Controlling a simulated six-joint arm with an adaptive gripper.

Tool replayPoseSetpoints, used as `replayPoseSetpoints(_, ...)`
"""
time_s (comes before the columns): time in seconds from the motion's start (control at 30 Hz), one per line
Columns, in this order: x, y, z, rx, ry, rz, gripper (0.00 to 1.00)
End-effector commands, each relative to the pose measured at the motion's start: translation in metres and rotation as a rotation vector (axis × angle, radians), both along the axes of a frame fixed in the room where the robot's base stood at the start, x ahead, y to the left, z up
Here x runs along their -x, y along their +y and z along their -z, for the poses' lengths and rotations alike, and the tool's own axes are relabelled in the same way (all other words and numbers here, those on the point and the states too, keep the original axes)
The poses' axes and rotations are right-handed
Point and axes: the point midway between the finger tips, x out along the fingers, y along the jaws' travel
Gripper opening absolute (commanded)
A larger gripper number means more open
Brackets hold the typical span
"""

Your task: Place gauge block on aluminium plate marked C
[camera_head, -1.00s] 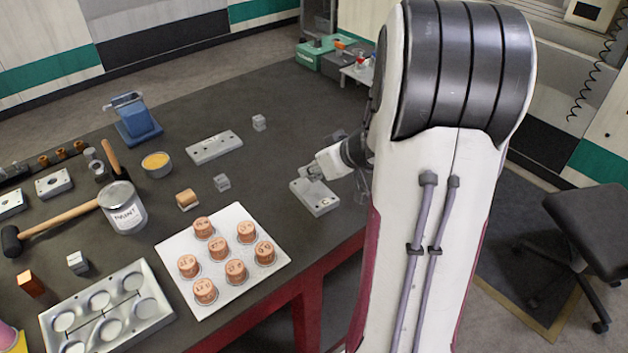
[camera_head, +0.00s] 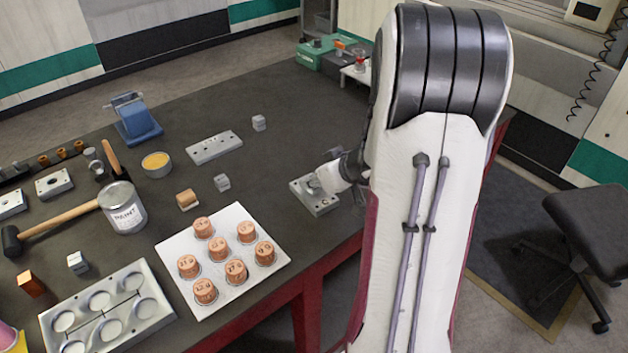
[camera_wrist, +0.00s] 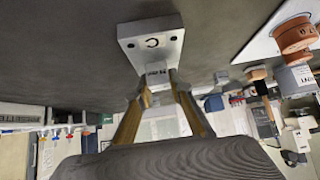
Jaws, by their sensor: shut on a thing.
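The aluminium plate marked C (camera_head: 323,205) lies flat on the dark bench near its front right edge. In the wrist view its C face (camera_wrist: 150,42) is at the top middle. My gripper (camera_wrist: 159,80) is shut on a small grey gauge block (camera_wrist: 158,79) between its fingertips. My wrist partly hides the plate's back.
Two other small grey cubes (camera_head: 222,182) (camera_head: 259,122) and another plate (camera_head: 214,147) lie to the left. A white board with several copper-coloured pieces (camera_head: 222,287) is at front left. A paint tin (camera_head: 122,208) and hammer (camera_head: 60,217) lie farther left.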

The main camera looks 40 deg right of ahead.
Motion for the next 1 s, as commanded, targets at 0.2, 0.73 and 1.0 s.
replayPoseSetpoints(0.2,-0.0002,-0.0002,0.0023,0.001,-0.001,0.001,0.0)
replayPoseSetpoints(0.73,-0.0001,-0.0001,0.0054,0.0,0.0,0.0,0.37)
replayPoseSetpoints(1.0,-0.0001,-0.0001,0.005,0.001,-0.001,0.001,0.37)
